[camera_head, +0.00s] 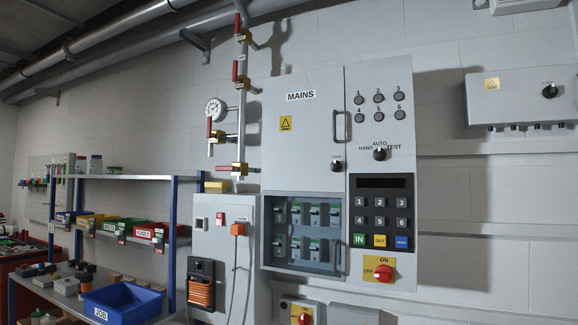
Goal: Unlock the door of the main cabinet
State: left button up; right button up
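The main cabinet (305,130) is a grey wall box labelled MAINS, with a yellow warning sticker on its door. The door looks shut. A grey bar handle (340,126) is at the door's right edge. Below it is a small black round knob or lock (336,164) with a small label that I cannot read. Whether it is locked I cannot tell. Under the door, several grey switches show in a dark recess or window (305,230). Neither of my grippers is in view.
A control panel with numbered buttons, a HAND/AUTO/TEST selector (379,154), a keypad (380,210) and a red OFF/ON switch (383,272) adjoins on the right. Pipes with red-handled valves (239,120) and a smaller box (218,250) are left. A blue JOB bin (122,304) is lower left.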

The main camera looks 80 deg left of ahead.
aim_at(336, 166)
jog(key=k, duration=0.25)
jog(key=u, duration=1.05)
